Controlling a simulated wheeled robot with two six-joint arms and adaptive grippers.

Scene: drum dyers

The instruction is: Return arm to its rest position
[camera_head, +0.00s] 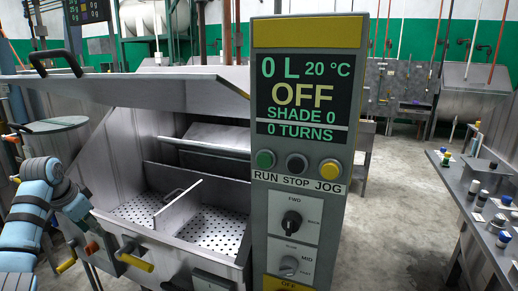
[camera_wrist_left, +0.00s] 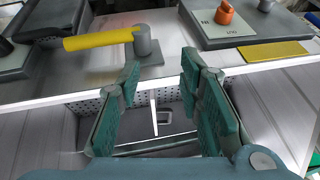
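My left arm comes in from the left in the head view, and its teal gripper (camera_head: 98,230) is low in front of the dyeing machine, near its front edge. In the left wrist view the gripper's two teal fingers (camera_wrist_left: 159,70) stand wide apart with nothing between them. Beyond the fingertips are the machine's metal front edge and a yellow lever (camera_wrist_left: 98,39) on a grey pivot; the fingers look apart from the lever. My right arm and gripper are not in view.
The machine's lid (camera_head: 165,90) is raised over a tub with a perforated floor (camera_head: 212,228). A control column (camera_head: 300,185) reading OFF stands right of the tub. A bench (camera_head: 470,195) with small jars is at far right. The concrete floor between is clear.

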